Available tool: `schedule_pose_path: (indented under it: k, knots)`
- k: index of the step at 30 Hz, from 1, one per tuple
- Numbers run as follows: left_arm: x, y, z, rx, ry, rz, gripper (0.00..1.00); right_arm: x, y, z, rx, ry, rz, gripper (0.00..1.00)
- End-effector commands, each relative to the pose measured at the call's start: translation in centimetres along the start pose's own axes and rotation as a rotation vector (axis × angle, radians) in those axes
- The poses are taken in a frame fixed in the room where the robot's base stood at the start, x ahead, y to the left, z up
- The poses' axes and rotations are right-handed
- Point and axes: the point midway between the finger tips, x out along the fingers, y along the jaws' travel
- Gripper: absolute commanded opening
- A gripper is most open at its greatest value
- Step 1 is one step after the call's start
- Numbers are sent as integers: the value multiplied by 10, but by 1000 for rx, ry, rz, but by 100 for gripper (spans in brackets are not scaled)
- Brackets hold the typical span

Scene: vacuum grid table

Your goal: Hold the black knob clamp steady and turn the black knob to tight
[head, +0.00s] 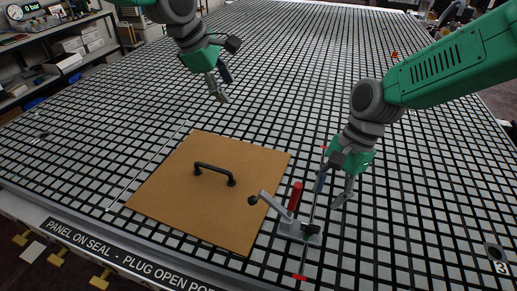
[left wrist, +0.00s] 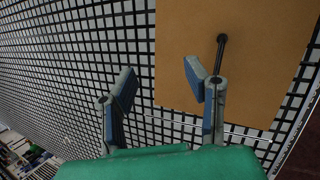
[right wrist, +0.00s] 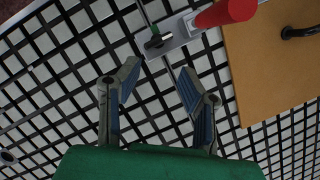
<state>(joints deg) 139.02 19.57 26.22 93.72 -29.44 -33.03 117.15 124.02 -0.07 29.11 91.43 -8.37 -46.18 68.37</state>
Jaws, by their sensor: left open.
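A toggle clamp with a light grey base plate (head: 297,231), a red upright grip (head: 296,196) and a grey arm ending in a black ball (head: 252,201) stands at the panel's right edge. The right wrist view shows its plate (right wrist: 176,37), the red grip (right wrist: 224,12) and a small dark knob (right wrist: 153,43) on the plate, its setting unreadable. My right gripper (head: 329,197) is open and empty, above and right of the clamp, apart from it. My left gripper (head: 224,91) is open and empty above the grid behind the panel, far from the clamp.
A brown panel (head: 165,190) with a black bar handle (head: 213,173) lies on the grid table (head: 300,60). Thin rods with red ends run past the clamp. A labelled strip (head: 125,258) lines the front edge. The grid behind the panel is mostly clear.

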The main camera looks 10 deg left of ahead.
Motion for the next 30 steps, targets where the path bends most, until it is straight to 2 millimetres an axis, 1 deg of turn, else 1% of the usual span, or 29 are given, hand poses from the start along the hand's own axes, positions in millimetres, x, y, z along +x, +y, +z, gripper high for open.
schedule_pose_path:
  k: [1, 2, 3, 4, 6, 9, 12, 15, 20, 23, 30]
  knots:
    - [5, -22, 26, 36, 30, -52, 42, 0, 0, 0, 0, 0, 0, 34]
    - [7, -35, 38, 50, 47, -83, 42, 0, 0, 0, 0, 0, 0, 34]
    - [10, -52, 51, 66, 71, -121, 42, 0, 0, 0, 0, 0, 0, 34]
    - [12, -64, 60, 77, 91, -148, 42, 0, 0, 0, 0, 0, 0, 34]
    - [16, -92, 74, 99, 137, -207, 42, 0, -1, 0, 1, 1, 1, 34]
    - [20, -126, 86, 117, 197, -274, 42, 1, -2, 2, 1, 2, 3, 34]
    - [23, -149, 92, 128, 244, -319, 42, 1, -2, 2, 1, 2, 3, 34]
    - [24, -163, 93, 133, 272, -345, 42, 1, -4, 3, 1, 3, 4, 34]
    - [32, -172, 91, 132, 285, -358, 42, 1, -4, 2, 1, 3, 4, 34]
    - [45, -176, 88, 133, 285, -359, 42, 1, -3, 2, 1, 2, 3, 34]
    - [88, -192, 76, 134, 286, -359, 42, 1, -1, 0, 1, 1, 2, 34]
